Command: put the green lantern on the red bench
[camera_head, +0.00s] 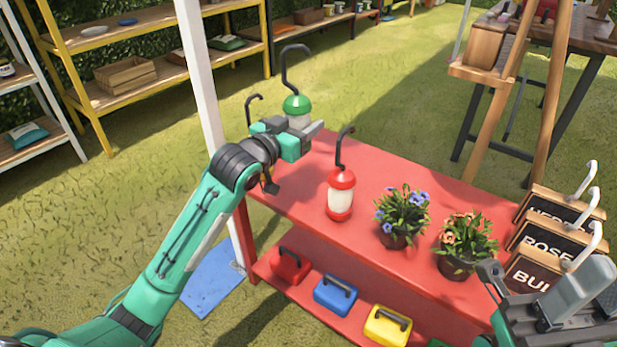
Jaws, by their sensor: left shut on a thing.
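The green lantern (297,104), with a green cap and a tall dark hook, shows at the far left end of the red bench (375,167). My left gripper (306,138) is shut on the green lantern and hides its lower part. I cannot tell whether its base touches the bench. My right gripper (550,295) is at the lower right edge, partly cut off, near the signs; its jaw state is unclear.
On the bench stand a red lantern (341,194), two flower pots (396,238) (458,266) and several hooked signs (540,240). A dark hook (251,103) rises behind my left gripper. Red, blue and yellow boxes (335,295) sit on the lower shelf. A white post (205,90) stands left.

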